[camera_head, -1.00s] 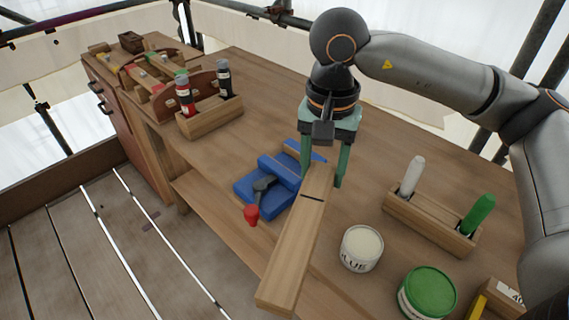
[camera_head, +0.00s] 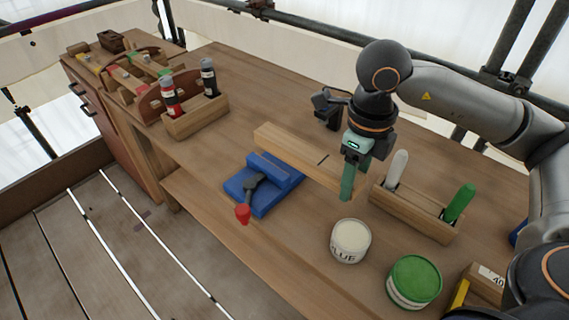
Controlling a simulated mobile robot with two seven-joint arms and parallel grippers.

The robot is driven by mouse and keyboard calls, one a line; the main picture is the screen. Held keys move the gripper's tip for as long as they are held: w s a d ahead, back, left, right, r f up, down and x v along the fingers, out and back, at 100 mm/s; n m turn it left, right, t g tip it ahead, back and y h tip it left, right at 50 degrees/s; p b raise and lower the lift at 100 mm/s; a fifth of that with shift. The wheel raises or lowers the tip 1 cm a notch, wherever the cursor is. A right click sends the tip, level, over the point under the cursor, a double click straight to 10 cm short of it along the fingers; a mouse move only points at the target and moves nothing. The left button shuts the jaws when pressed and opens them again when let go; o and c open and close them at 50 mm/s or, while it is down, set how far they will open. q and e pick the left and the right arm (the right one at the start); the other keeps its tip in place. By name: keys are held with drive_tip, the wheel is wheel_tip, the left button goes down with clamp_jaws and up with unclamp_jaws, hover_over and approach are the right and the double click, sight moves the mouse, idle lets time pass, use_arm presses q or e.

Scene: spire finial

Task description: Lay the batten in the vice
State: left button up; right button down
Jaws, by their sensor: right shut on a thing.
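The wooden batten (camera_head: 300,150) is a long pale bar with a dark line across it. My right gripper (camera_head: 352,180) is shut on the batten near its right end. The batten's left end reaches past the back of the blue vice (camera_head: 275,178). The vice sits on the bench with a grey handle and a red knob (camera_head: 243,213) toward the front. The batten seems to be above or just behind the vice; I cannot tell whether they touch. Part of the vice's far side is hidden by the batten. My left gripper is not in view.
A glue tin (camera_head: 350,241) and a green tin (camera_head: 414,282) stand at the front right. A wooden holder (camera_head: 415,213) with a white and a green marker is right of my gripper. A bottle rack (camera_head: 197,118) stands at the left. The bench (camera_head: 265,95) behind is clear.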

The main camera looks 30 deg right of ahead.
drive_tip(key=w+f, duration=0.3)
drive_tip(key=w, duration=0.1)
drive_tip(key=w+f+p, duration=0.1)
drive_tip(key=w+f, duration=0.2)
drive_tip(key=w, duration=0.2)
drive_tip(key=w+f, duration=0.3)
drive_tip(key=w, duration=0.1)
drive_tip(key=shift+w+d+f+p, duration=0.3)
drive_tip(key=shift+w+d+f, duration=0.05)
drive_tip(key=shift+w+f, duration=0.05)
wheel_tip(320, 180, down, 3)
drive_tip(key=shift+f+p, duration=0.1)
drive_tip(key=shift+p, duration=0.25)
drive_tip(key=shift+f, duration=0.15)
drive_tip(key=shift+c, duration=1.1)
unclamp_jaws()
